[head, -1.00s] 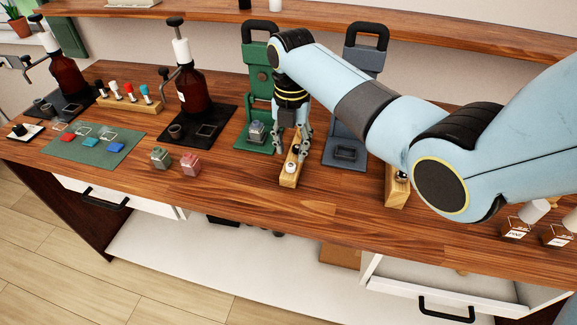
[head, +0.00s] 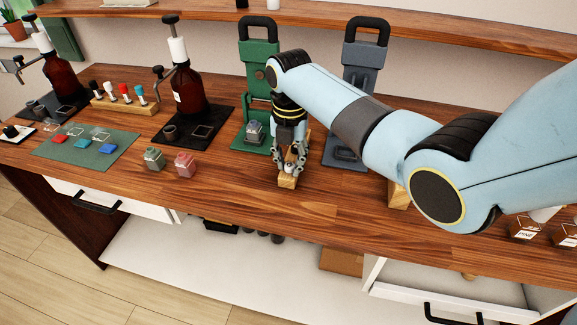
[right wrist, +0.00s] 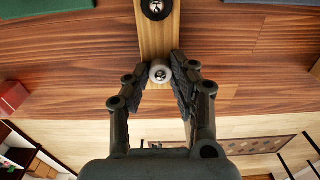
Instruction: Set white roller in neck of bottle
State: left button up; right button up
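A white roller (right wrist: 160,73) sits at the near end of a narrow wooden block (right wrist: 155,35), which also shows in the head view (head: 287,183). My right gripper (right wrist: 161,64) is over that end, its fingers apart on both sides of the roller; whether they touch it I cannot tell. In the head view my right gripper (head: 291,160) hides most of the block and roller. Small glass bottles stand on the table: a grey-green one (head: 154,159), a pink one (head: 185,164) and a bluish one (head: 254,132) in the green press. My left gripper is not in view.
The green press (head: 258,70) and a grey press (head: 363,75) stand behind my right gripper. Brown pump bottles (head: 190,92) stand on dark mats at left. A green mat (head: 108,155) holds coloured pieces. The table front between the pink bottle and the block is clear.

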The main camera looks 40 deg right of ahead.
aim_at(289, 163)
grip_shut()
notch_tip(289, 163, up, 3)
jog(key=p, duration=0.3)
jog(key=shift+r+p, duration=0.75)
jog(key=shift+r, duration=0.3)
